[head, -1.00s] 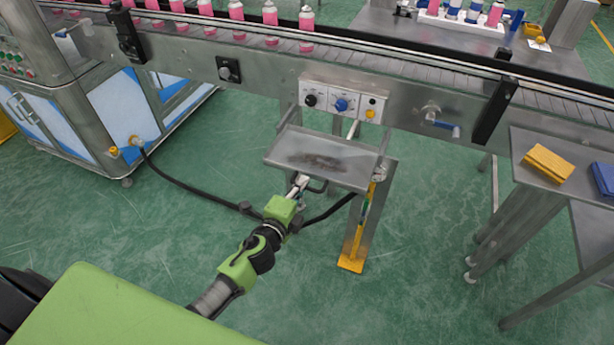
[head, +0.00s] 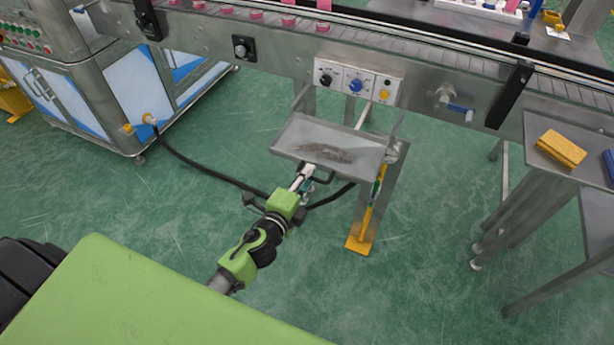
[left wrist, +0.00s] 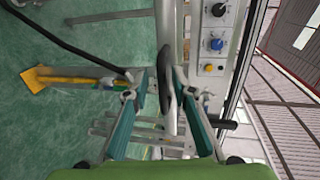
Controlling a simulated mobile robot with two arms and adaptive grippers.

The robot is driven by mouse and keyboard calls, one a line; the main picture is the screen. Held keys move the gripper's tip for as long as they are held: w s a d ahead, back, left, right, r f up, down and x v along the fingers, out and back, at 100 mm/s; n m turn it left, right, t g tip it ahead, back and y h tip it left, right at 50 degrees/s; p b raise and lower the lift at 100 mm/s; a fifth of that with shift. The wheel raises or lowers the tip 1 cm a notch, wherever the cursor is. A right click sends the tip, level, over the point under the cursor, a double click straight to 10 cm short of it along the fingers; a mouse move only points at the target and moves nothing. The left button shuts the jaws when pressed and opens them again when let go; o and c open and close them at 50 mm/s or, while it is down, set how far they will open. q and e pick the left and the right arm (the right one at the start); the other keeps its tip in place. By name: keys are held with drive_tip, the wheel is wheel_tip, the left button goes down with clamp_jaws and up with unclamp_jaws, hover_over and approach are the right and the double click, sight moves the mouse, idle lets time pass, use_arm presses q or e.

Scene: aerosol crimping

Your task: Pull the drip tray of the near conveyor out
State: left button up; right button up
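The drip tray (head: 330,146) is a shallow grey metal pan with a dark stain, below the near conveyor's control panel. It stands out from the conveyor, with its side rails partly showing. Its dark handle (left wrist: 166,80) is on the front edge, seen between the fingers in the left wrist view. My left gripper (head: 308,173) is at the handle from the front; it also shows in the left wrist view (left wrist: 162,78), its fingers on both sides of the handle and seemingly closed on it. Exact contact is hard to see. My right gripper is not in view.
The near conveyor (head: 440,75) runs above the tray. A post with a yellow foot (head: 358,245) stands below right. A side table (head: 550,135) with a yellow block (head: 562,148) is at right, a machine cabinet (head: 100,110) at left. A black hose (head: 200,170) crosses the floor.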

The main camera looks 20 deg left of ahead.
use_arm(q)
drive_tip(key=v, duration=1.2)
idle(0.5)
drive_tip(key=s+f+n+g, duration=0.3)
drive_tip(key=s+f, duration=0.1)
drive_tip(key=f, duration=0.7)
drive_tip(key=s+f+n+g, duration=0.25)
drive_tip(key=s+f, duration=0.25)
drive_tip(key=f, duration=0.5)
drive_tip(key=s+f+n+g, duration=0.2)
drive_tip(key=s+f+n, duration=0.15)
drive_tip(key=f, duration=0.75)
drive_tip(key=s+f+n+g, duration=0.2)
drive_tip(key=s+f, duration=0.2)
drive_tip(key=s, duration=0.4)
drive_tip(key=s+a+f+n+g, duration=0.1)
drive_tip(key=s+f+n+g, duration=0.1)
drive_tip(key=s+f, duration=0.3)
drive_tip(key=s+f+n+g, duration=0.3)
drive_tip(key=s+f, duration=0.2)
drive_tip(key=s, duration=0.6)
drive_tip(key=shift+a+f+y, duration=0.25)
drive_tip(key=shift+y, duration=0.05)
